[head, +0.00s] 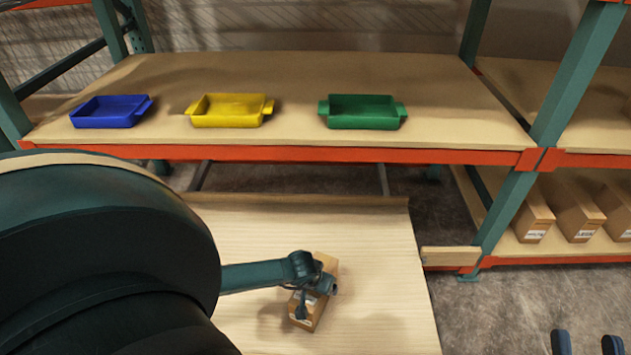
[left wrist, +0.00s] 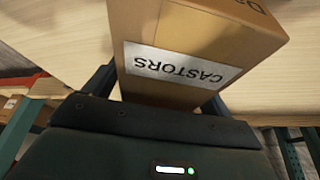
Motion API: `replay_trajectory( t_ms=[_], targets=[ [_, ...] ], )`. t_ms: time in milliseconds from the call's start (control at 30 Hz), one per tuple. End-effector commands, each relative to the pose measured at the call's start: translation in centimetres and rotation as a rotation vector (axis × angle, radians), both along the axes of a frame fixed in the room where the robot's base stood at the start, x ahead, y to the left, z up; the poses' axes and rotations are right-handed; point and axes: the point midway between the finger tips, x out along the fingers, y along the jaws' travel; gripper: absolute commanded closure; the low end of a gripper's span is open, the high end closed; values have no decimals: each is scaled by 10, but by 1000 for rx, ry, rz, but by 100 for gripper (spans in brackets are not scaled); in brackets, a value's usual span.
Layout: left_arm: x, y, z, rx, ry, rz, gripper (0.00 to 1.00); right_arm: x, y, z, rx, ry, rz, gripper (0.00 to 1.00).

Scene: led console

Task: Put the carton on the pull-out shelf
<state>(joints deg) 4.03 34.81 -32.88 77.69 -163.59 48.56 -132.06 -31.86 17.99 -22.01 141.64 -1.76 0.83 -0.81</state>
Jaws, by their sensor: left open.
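The brown carton (head: 328,262) is on the pale wooden pull-out shelf (head: 390,290), toward its right half. My left gripper (head: 315,287) is at the carton, with its fingers on either side of it and partly covering it. In the left wrist view the carton (left wrist: 190,25) fills the space between the open fingers (left wrist: 160,95), and its white label reads CASTORS, upside down. The carton's underside is hidden. My right gripper (head: 586,344) shows only its two fingertips at the bottom right corner; they are apart, with nothing between them.
Blue (head: 110,112), yellow (head: 230,110) and green (head: 362,112) trays stand on the fixed shelf (head: 290,75) above and behind. A green upright (head: 510,205) and several other cartons (head: 575,212) are at the right. My left arm hides the pull-out shelf's left part.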

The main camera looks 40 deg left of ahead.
Motion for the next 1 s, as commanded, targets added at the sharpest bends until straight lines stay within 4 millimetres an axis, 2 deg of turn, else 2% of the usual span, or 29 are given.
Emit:
replay_trajectory(
  t_ms=[267,700,833,1000],
  targets=[
    [-1,0,7,0,0,0,17,0,0,3,0,13,1,64],
    [-33,-10,89,2,0,-4,17,-4,-4,-2,-85,70,-48,64],
    [-40,-12,105,1,0,-3,17,-5,-7,-6,-114,75,-60,64],
    [-44,-14,113,1,1,-1,17,-4,-9,-8,-130,70,-66,64]
  ],
)
